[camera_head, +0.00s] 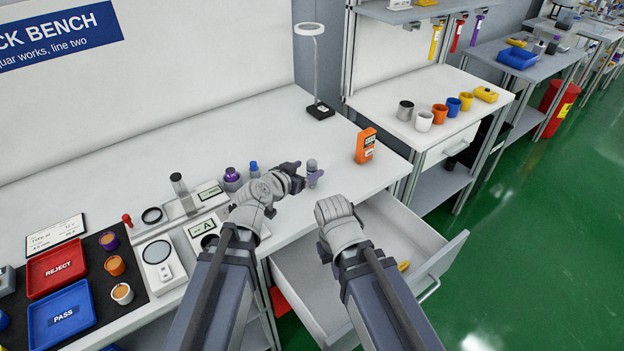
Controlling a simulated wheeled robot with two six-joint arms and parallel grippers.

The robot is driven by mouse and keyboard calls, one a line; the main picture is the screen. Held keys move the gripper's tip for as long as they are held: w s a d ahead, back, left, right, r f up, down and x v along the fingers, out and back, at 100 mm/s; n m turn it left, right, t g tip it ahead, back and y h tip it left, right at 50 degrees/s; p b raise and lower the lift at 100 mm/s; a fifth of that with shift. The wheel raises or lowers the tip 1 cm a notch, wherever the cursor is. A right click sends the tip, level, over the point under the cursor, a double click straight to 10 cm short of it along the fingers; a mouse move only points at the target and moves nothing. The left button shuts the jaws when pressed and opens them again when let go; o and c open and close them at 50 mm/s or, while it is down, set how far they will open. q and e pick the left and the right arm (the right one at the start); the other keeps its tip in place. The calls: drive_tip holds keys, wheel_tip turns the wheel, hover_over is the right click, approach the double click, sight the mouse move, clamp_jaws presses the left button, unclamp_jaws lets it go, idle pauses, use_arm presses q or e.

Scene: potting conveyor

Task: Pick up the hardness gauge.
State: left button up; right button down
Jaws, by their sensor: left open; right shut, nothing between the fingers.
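A small grey upright piece with a rounded top (312,164) stands on the white bench, and it may be the hardness gauge. An orange handheld meter with a small display (365,146) stands upright to its right; I cannot tell for sure which of them is the gauge. My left gripper (307,172) is open, with its dark purple fingers at the grey piece. One finger partly covers the piece's lower part, and contact cannot be made out. My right gripper (335,209) is shut and empty above the open drawer, its fingertips mostly hidden.
The drawer (436,262) is pulled out below the bench front. A lamp (321,110) stands behind. Left are a purple-topped piece (231,175), a scale (162,262), a red REJECT tray (57,267) and a blue PASS tray (62,314). The bench's back middle is clear.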

use_arm(q)
drive_tip(key=shift+b+x, duration=1.35)
drive_tip(key=shift+x, duration=2.4)
drive_tip(key=shift+a, duration=0.15)
clamp_jaws()
